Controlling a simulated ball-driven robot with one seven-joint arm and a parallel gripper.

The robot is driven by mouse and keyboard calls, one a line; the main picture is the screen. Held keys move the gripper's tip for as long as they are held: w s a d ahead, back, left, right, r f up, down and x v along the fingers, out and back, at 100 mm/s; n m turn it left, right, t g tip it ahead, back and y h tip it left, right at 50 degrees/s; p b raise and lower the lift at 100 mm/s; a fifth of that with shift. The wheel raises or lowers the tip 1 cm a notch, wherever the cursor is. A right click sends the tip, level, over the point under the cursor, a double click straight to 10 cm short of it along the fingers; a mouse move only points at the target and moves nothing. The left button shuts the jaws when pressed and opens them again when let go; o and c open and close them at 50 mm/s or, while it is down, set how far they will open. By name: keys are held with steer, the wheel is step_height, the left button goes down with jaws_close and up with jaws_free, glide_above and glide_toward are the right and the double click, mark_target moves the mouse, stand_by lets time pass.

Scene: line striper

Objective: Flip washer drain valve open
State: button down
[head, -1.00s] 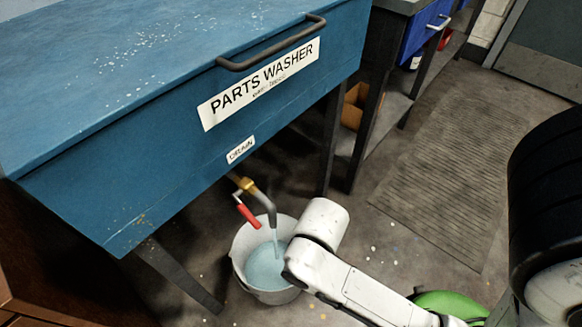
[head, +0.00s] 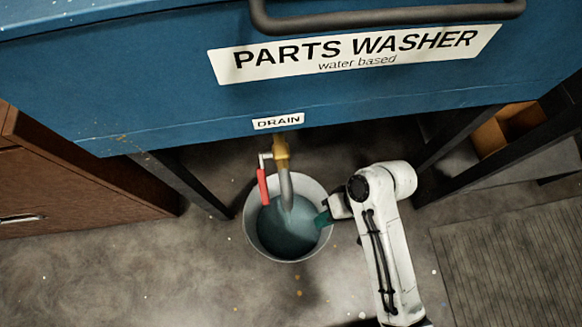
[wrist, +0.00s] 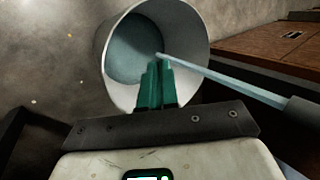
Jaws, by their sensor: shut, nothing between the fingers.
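The drain valve (head: 281,152) is a brass fitting under the blue parts washer (head: 160,90), below a DRAIN label. Its red handle (head: 262,186) hangs down at the left of the grey spout (head: 286,188). Water runs from the spout into a pale bucket (head: 254,233) that holds bluish water. In the wrist view, the stream (wrist: 215,78) crosses from the spout (wrist: 304,112) at right into the bucket (wrist: 108,62). My gripper (head: 324,218) has teal fingers, shut and empty, at the bucket's right rim, right of the spout and away from the handle. The fingers (wrist: 158,66) also show in the wrist view.
A brown wooden cabinet (head: 70,175) stands at left. Dark washer legs (head: 185,185) flank the bucket. A ribbed mat (head: 515,260) lies at right. The floor in front of the bucket is mostly clear. A bar handle (head: 390,17) crosses the washer's front.

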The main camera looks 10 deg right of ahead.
steer(key=w+a+f+g+y+b, duration=0.3)
steer(key=a+y+b, duration=0.1)
steer(key=a, duration=0.4)
steer(key=m+g+y+b, duration=0.3)
steer(key=g+y+b, duration=0.2)
steer(key=g+y, duration=0.5)
glide_toward(262, 179)
steer(key=shift+s+a+f+t+y, duration=0.9)
steer(key=shift+a+f+t, duration=0.3)
steer(key=shift+a, duration=1.1)
steer(key=shift+s+r, duration=0.5)
steer(key=shift+r, duration=0.15)
steer(key=shift+s+r, duration=0.45)
steer(key=shift+r, duration=0.2)
steer(key=shift+a+m, duration=0.1)
steer(key=shift+m, duration=0.2)
